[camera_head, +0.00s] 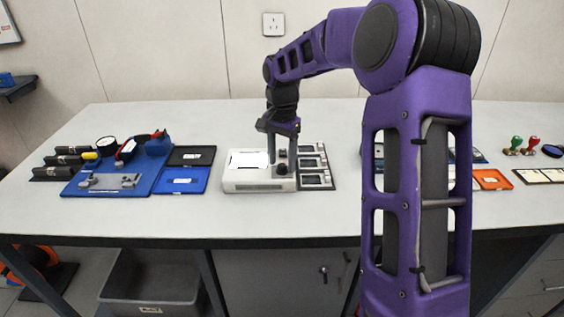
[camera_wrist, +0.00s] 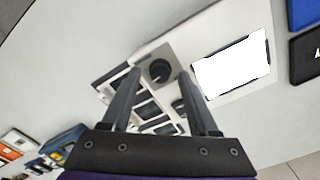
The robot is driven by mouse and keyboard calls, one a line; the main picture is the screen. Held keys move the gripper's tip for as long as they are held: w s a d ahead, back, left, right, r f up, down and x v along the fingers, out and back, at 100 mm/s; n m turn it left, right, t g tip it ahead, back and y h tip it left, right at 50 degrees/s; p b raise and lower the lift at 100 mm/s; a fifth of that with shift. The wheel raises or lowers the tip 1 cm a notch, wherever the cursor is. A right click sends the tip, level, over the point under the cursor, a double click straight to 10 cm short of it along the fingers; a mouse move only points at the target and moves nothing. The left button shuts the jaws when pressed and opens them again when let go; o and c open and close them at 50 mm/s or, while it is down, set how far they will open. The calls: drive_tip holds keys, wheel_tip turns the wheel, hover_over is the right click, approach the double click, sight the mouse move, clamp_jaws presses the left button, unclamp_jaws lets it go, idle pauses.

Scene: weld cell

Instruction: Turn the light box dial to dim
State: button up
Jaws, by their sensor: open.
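The light box (camera_head: 240,184) is a low white box on the bench with a bright lit panel (camera_head: 247,160); the panel fills the upper right of the wrist view (camera_wrist: 232,70). A round black dial (camera_wrist: 160,71) sits on the box beside the panel, and it shows small and dark in the head view (camera_head: 281,169). A smaller dark knob-like part (camera_wrist: 180,106) is near it. My gripper (camera_head: 282,152) is open above the dial end of the box. In the wrist view its two fingers (camera_wrist: 159,74) appear on either side of the dial. Contact cannot be told.
A dark rack with several framed pieces (camera_head: 318,168) stands close to the right of the box. Black and blue trays (camera_head: 181,181) and a blue mat with tools (camera_head: 112,190) lie to the left. The bench front is clear.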

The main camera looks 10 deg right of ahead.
drive_tip(key=shift+f, duration=0.2)
clamp_jaws()
